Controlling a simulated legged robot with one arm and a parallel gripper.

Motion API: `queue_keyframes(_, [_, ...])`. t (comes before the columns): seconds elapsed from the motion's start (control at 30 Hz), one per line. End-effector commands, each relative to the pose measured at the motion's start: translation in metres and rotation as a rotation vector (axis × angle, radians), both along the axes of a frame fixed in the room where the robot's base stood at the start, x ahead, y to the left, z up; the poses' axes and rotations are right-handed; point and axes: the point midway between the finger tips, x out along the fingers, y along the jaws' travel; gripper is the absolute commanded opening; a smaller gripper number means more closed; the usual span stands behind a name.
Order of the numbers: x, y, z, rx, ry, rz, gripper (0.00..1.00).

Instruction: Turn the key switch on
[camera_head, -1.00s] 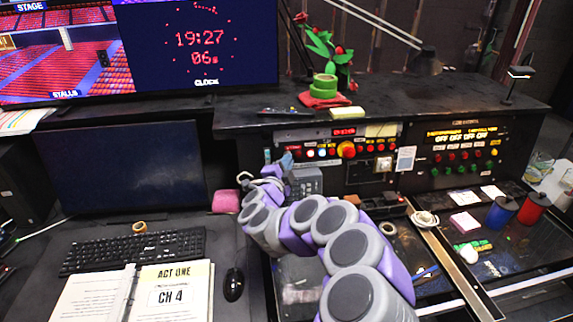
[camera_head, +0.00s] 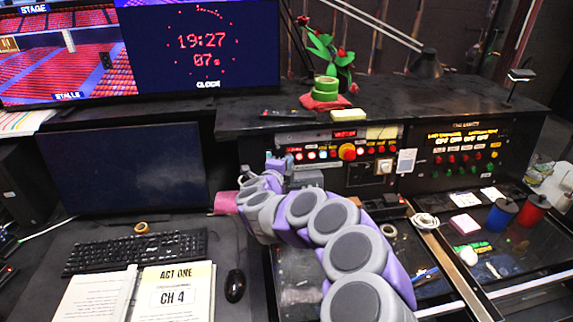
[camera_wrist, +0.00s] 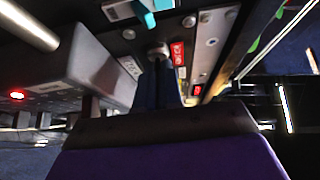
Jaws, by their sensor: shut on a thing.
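My gripper (camera_head: 279,161) is at the left end of the upright front panel (camera_head: 330,180), below its row of lit buttons. In the wrist view, the dark fingers of my gripper (camera_wrist: 159,85) are closed together at a small grey round fitting, which I take to be the key switch (camera_wrist: 158,50). Red label plates stand on the panel beside it. The fingers cover most of the switch, so its turned position cannot be read. In the head view my gripper and arm hide the switch.
A red mushroom button (camera_head: 347,152) and several small lit buttons are right of my gripper. A telephone-like grey box (camera_head: 305,178) is close beside my wrist. A dark monitor (camera_head: 122,167), keyboard (camera_head: 135,252) and open binder (camera_head: 135,292) are at the left.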

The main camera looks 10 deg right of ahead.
Motion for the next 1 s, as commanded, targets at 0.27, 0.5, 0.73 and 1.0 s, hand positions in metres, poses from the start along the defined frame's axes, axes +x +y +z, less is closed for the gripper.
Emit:
queue_keyframes(0.27, [-0.001, -0.001, -0.005, 0.006, 0.009, -0.004, 0.14])
queue_keyframes(0.5, [-0.001, -0.001, -0.003, 0.002, 0.004, -0.002, 0.32])
queue_keyframes(0.73, [-0.002, 0.001, -0.002, 0.001, 0.003, -0.001, 0.32])
queue_keyframes(1.0, [-0.021, 0.013, 0.002, 0.0, 0.004, 0.001, 0.32])
